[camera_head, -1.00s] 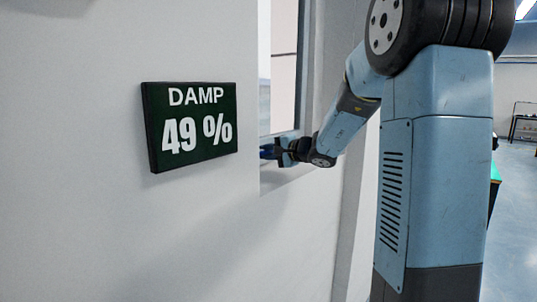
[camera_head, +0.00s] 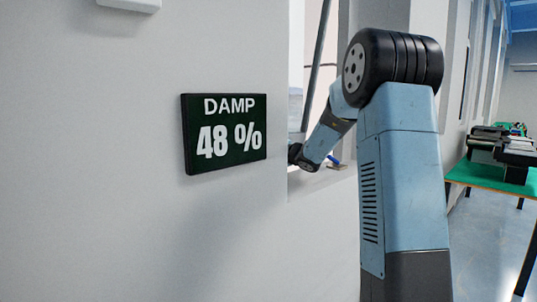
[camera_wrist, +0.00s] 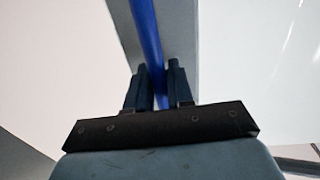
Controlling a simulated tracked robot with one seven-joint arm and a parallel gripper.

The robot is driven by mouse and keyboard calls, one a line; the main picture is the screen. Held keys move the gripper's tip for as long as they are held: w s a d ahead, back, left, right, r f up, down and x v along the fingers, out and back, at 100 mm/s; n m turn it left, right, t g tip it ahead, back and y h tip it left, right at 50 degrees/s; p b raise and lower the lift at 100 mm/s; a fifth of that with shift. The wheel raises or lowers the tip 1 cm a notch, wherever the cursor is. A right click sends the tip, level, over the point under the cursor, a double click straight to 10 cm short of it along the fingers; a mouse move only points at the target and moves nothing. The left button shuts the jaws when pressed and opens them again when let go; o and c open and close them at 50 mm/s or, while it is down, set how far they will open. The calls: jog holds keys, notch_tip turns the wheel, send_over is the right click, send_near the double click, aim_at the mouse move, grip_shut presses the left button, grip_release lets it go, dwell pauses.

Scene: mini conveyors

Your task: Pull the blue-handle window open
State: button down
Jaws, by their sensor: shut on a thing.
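The blue handle (camera_wrist: 146,32) runs down from the top of the wrist view on a grey window frame (camera_wrist: 178,30). My gripper (camera_wrist: 158,70) has its two dark fingers on either side of the handle, shut on it. In the head view, the window's grey frame bar (camera_head: 317,70) slants inside the wall opening.
A dark sign (camera_head: 224,133) reading "DAMP 48 %" is on the white wall (camera_head: 90,200) left of the opening. A small blue and tan object (camera_head: 337,162) lies on the sill. A green table (camera_head: 482,175) with dark equipment stands at the right.

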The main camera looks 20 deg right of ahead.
jog(key=c, duration=1.1)
grip_release()
jog(key=shift+d+f, duration=0.1)
jog(key=shift+c, duration=0.2)
jog(key=v, duration=1.3)
jog(key=shift+s+d, duration=0.15)
jog(key=shift+s, duration=0.2)
